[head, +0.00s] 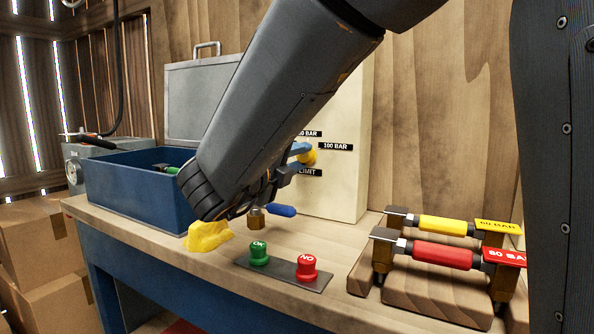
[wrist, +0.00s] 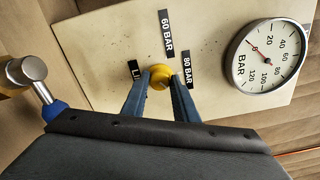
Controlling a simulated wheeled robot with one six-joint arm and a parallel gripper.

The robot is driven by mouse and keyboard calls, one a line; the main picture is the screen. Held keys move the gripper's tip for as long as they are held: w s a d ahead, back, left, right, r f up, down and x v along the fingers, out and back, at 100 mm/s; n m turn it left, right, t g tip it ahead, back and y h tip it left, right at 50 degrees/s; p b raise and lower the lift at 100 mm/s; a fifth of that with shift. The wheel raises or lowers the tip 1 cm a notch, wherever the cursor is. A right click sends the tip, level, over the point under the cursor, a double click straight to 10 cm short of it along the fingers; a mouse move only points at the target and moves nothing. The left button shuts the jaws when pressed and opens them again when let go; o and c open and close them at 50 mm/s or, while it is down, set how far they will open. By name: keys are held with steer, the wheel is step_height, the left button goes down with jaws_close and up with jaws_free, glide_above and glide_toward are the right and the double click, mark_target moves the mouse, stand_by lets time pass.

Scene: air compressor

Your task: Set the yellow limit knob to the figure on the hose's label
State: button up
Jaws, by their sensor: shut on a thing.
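My gripper (head: 298,160) is shut on the yellow limit knob (head: 309,157) on the cream panel. In the wrist view its blue fingers (wrist: 160,88) lie either side of the knob (wrist: 160,76). The pointing direction of the knob cannot be made out. Labels around it read 60 BAR (wrist: 166,34), 80 BAR (wrist: 187,70) and 100 BAR (head: 336,147); a LIMIT label (head: 310,173) sits below it in the head view. A yellow hose (head: 443,225) with a 60 BAR tag (head: 499,226) and a red hose (head: 442,255) with an apparent 80 BAR tag (head: 498,258) lie on the rack.
The round gauge (wrist: 268,56) reads near zero. A blue-handled valve (head: 282,210) stands below my gripper. A green OK button (head: 259,254) and red NO button (head: 307,268) are at the bench front. A blue toolbox (head: 135,200) and yellow cloth (head: 207,236) are left.

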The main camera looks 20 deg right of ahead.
steer(key=shift+f+m+b, duration=0.1)
steer(key=shift+m+b, duration=0.45)
steer(key=shift+m, duration=0.05)
steer(key=o, duration=1.1)
steer(key=shift+c, duration=0.2)
steer(key=shift+a, duration=0.1)
steer(key=v, duration=0.7)
steer(key=shift+s+a+p, duration=0.25)
steer(key=shift+s+p, duration=0.05)
steer(key=shift+p, duration=0.05)
